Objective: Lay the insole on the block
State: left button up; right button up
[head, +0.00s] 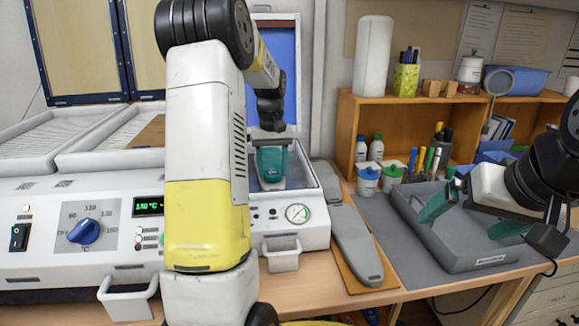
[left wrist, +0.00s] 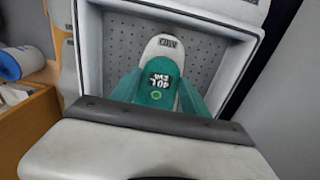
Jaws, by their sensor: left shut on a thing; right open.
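My left gripper (head: 272,163) reaches into the open chamber of the white machine, its teal fingers shut on the insole. In the left wrist view the insole (left wrist: 157,98) shows as a green piece between the fingers, with a dark patch of white lettering. A pale rounded end with dark lettering, which looks like the block (left wrist: 163,43), lies just beyond it over the perforated bed. My right gripper (head: 474,216) is open and empty above the grey tray at the right.
The chamber's raised walls (left wrist: 239,62) surround the left gripper. The control panel (head: 80,228) with a blue knob is at left. Grey sole-shaped pieces (head: 357,247) lie on a wooden board. The grey tray (head: 455,250) sits on a mat, with pots and wooden shelves (head: 400,120) behind.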

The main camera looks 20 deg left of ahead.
pick_arm(q)
jog(key=o, duration=1.5)
jog(key=shift+c, duration=0.2)
jog(key=shift+r, duration=3.9)
